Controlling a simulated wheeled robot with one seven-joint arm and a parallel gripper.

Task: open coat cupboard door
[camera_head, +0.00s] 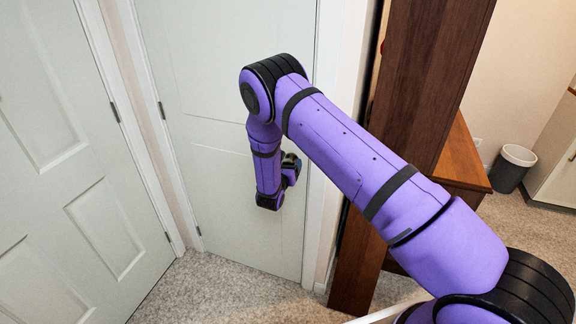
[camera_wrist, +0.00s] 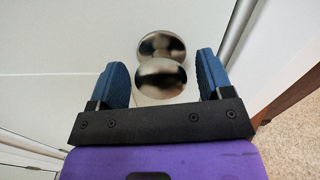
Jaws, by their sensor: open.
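The pale door (camera_head: 215,195) ahead of my arm is closed in its white frame, with hinges on its left side. It also fills much of the wrist view (camera_wrist: 60,60). In the wrist view a shiny round metal knob (camera_wrist: 161,80) on its round base (camera_wrist: 162,46) sits between the two blue fingers of my gripper (camera_wrist: 162,85). The gripper is open, with a gap visible on each side of the knob. In the head view my arm hides the knob and most of the gripper (camera_head: 292,165).
Another pale panelled door (camera_head: 60,150) stands at the left. A tall dark wooden unit (camera_head: 415,90) stands right of the door frame, with a lower brown wooden piece (camera_head: 462,160) behind it. A grey bin (camera_head: 512,168) is farther right. Carpet (camera_head: 215,290) lies clear before the door.

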